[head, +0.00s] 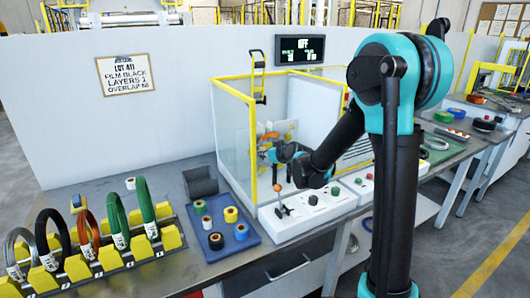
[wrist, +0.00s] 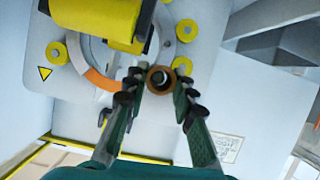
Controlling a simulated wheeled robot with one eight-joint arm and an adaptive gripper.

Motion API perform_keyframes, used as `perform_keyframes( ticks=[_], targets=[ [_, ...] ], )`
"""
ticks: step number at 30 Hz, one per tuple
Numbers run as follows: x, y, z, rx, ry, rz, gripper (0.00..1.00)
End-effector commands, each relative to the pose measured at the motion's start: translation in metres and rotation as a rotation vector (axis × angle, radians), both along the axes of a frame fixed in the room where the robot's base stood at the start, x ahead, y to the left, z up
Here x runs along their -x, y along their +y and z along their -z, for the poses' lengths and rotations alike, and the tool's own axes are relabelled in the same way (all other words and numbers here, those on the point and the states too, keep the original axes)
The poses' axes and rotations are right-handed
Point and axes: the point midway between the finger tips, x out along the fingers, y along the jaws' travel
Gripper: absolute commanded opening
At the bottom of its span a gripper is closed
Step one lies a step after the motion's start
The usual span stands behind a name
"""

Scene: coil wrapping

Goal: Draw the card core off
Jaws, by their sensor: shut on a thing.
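The card core (wrist: 160,69) is a small brown ring in the middle of the wrist view, with a dark pin end showing in its hole. My gripper (wrist: 158,87) has one green finger on each side of the core and is shut on it. The core still appears to be around the pin; how far along it sits I cannot tell. In the head view my gripper (head: 279,156) reaches into the yellow-framed machine enclosure, and the core is too small to make out there.
A metal ring with an orange section (wrist: 97,79) and yellow rollers (wrist: 57,53) lies close left of the fingers. The enclosure's clear panel (head: 234,135) and yellow posts stand beside my arm. A blue tray (head: 233,247) holds several rolls; coils stand in a yellow rack (head: 115,250).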

Motion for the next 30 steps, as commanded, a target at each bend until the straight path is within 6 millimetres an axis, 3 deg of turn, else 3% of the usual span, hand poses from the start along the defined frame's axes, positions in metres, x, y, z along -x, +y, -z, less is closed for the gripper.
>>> perform_keyframes(
  ticks=[30],
  targets=[
    [0.031, -0.021, 0.0, 0.0, 0.0, 0.001, 0.0]
  ],
)
